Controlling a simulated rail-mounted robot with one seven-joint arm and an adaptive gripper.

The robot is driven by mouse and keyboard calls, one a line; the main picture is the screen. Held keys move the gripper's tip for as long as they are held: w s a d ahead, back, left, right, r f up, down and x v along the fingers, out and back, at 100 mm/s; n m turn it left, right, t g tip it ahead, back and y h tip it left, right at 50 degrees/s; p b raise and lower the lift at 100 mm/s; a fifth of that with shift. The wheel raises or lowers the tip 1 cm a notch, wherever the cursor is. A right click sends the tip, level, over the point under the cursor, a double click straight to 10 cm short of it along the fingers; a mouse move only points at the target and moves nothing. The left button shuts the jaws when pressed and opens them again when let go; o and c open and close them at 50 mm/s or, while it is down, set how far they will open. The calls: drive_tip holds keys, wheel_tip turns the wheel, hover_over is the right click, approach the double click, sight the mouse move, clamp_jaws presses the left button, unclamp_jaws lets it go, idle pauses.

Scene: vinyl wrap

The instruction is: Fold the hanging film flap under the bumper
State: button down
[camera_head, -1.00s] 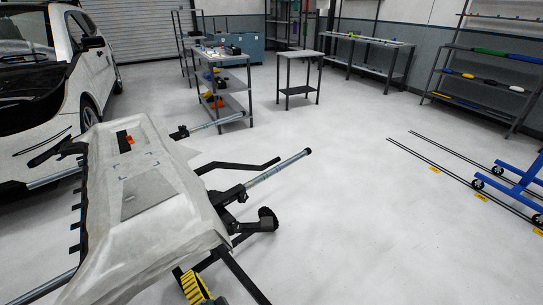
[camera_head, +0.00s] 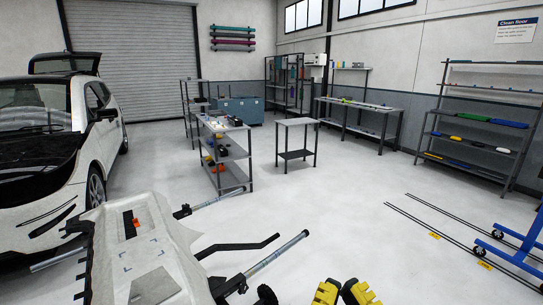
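The bumper (camera_head: 153,244) lies on a stand at lower left, covered in pale grey-white film. The film runs over its near right edge, but I cannot make out a separate hanging flap; the underside is hidden and the frame cuts off the lower part. Two yellow-and-black pieces that look like the fingers of my gripper (camera_head: 342,290) show at the bottom edge, right of the bumper and apart from it. They sit close together, and their lower parts are cut off. I see nothing held between them.
An orange item (camera_head: 136,223) lies on the bumper. Stand bars (camera_head: 276,254) stick out to its right. A white car (camera_head: 60,150) stands at left. A cart (camera_head: 222,150) and small table (camera_head: 296,124) stand behind.

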wheel_tip(320, 180, up, 35)
drive_tip(key=p, duration=3.2)
drive_tip(key=shift+f, duration=0.15)
